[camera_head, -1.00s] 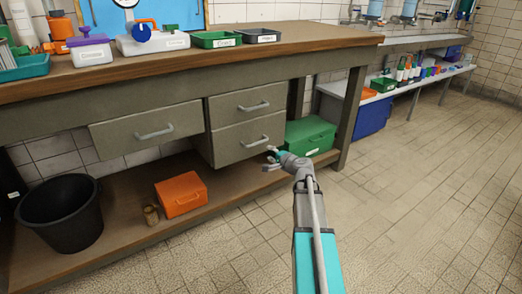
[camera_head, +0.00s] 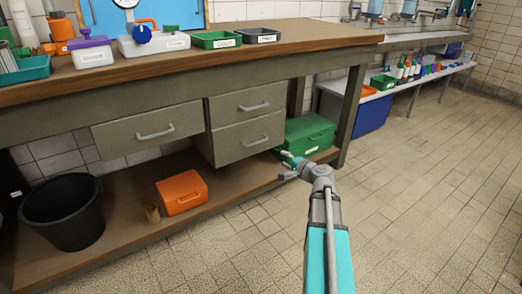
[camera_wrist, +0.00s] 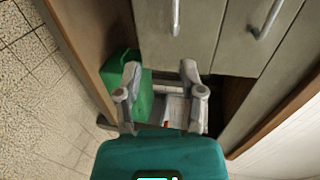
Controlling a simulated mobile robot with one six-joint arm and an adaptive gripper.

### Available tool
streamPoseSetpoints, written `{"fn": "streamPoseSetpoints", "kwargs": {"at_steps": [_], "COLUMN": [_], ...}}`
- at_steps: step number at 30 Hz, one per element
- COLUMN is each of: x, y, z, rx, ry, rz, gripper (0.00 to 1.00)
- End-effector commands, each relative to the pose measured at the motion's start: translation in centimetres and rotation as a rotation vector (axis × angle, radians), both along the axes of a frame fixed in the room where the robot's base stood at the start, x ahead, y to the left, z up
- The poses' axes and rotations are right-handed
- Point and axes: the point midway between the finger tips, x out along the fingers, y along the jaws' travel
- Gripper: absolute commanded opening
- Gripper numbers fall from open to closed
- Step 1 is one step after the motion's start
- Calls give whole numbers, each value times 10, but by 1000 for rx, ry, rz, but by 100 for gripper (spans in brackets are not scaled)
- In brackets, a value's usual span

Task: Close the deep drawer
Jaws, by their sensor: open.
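The workbench has three drawers with grey-brown fronts and bar handles: a wide left drawer (camera_head: 148,128), an upper right drawer (camera_head: 238,101) and a lower right drawer (camera_head: 245,144). The lower right front is slightly taller than the upper one. My gripper (camera_head: 287,166) is open and empty, low and to the right of the lower right drawer, near the green box. In the wrist view, my gripper (camera_wrist: 162,85) points toward the drawers' side, and two drawer fronts (camera_wrist: 178,45) with handles show at the top.
A green box (camera_head: 310,134) stands on the lower shelf just behind my gripper. An orange box (camera_head: 181,193) and a black bucket (camera_head: 63,212) are farther left. The bench leg (camera_head: 350,117) is to the right. The tiled floor in front is clear.

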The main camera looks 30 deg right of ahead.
Motion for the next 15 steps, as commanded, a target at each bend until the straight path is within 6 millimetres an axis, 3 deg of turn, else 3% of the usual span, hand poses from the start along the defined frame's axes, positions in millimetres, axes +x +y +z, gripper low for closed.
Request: {"fn": "streamPoseSetpoints", "kwargs": {"at_steps": [4,12,15], "x": [0,2,3], "y": [0,3,6], "z": [0,2,4], "rx": [0,45,104], "ry": [0,-5,-9], "rz": [0,-8,-18], "gripper": [51,1,0]}}
